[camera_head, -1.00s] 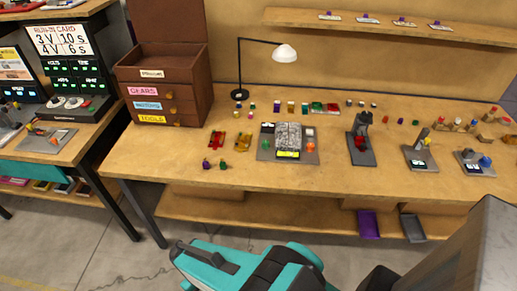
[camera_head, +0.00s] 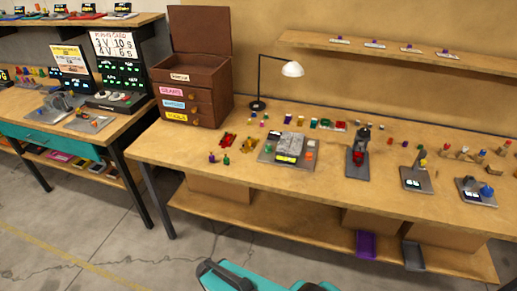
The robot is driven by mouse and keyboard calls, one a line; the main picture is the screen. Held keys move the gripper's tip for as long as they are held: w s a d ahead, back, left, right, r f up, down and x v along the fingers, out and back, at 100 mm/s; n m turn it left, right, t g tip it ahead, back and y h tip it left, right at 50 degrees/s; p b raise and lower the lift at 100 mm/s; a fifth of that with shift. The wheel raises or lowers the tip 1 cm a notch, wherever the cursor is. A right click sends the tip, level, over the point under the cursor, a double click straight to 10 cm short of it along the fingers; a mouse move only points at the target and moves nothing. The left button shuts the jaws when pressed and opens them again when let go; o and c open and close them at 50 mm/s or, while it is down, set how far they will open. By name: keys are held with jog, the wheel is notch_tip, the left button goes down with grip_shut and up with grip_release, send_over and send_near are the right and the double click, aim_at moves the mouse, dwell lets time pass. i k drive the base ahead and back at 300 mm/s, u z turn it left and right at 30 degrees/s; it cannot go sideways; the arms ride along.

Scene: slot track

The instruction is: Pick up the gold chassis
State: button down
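The gold chassis (camera_head: 249,146) lies on the wooden workbench (camera_head: 330,185), left of a grey device with a textured top. It is small and low in the view, and its details are hard to make out. A red chassis (camera_head: 228,139) lies just left of it. My gripper is not in view; only a teal and dark part of my own body shows at the bottom edge, well away from the chassis.
The grey device (camera_head: 268,155) stands close to the right of the gold chassis. Small purple and green pieces (camera_head: 226,160) stand in front of it. A brown drawer cabinet (camera_head: 205,90) and a desk lamp (camera_head: 291,69) stand behind. The front strip of the bench is mostly clear.

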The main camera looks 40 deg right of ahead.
aim_at(250, 141)
jog(key=u, duration=0.85)
jog(key=i, duration=1.3)
jog(key=z, duration=4.25)
jog(key=i, duration=0.1)
jog(key=u, duration=2.7)
